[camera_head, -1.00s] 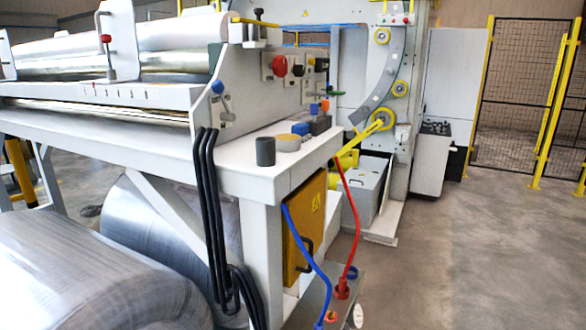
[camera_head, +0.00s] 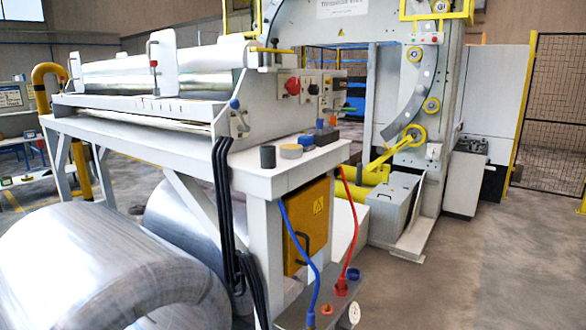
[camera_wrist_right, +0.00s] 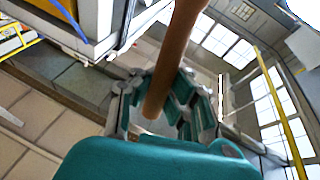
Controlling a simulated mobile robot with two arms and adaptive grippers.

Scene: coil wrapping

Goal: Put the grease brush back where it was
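A brown wooden handle (camera_wrist_right: 172,65), which I take to be the grease brush, runs from the top of the right wrist view down between the teal fingers of my right gripper (camera_wrist_right: 162,100). The fingers close around the handle; its brush end is out of view. In the head view a dark grey cup (camera_head: 268,157) stands on the near end of the white machine table (camera_head: 255,181). No brush shows there. Neither gripper shows in the head view, and my left gripper is in no frame.
Black straps (camera_head: 227,210) hang off the table's edge. Large metal coils (camera_head: 85,255) lie at front left. The floor (camera_head: 480,270) at right is open.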

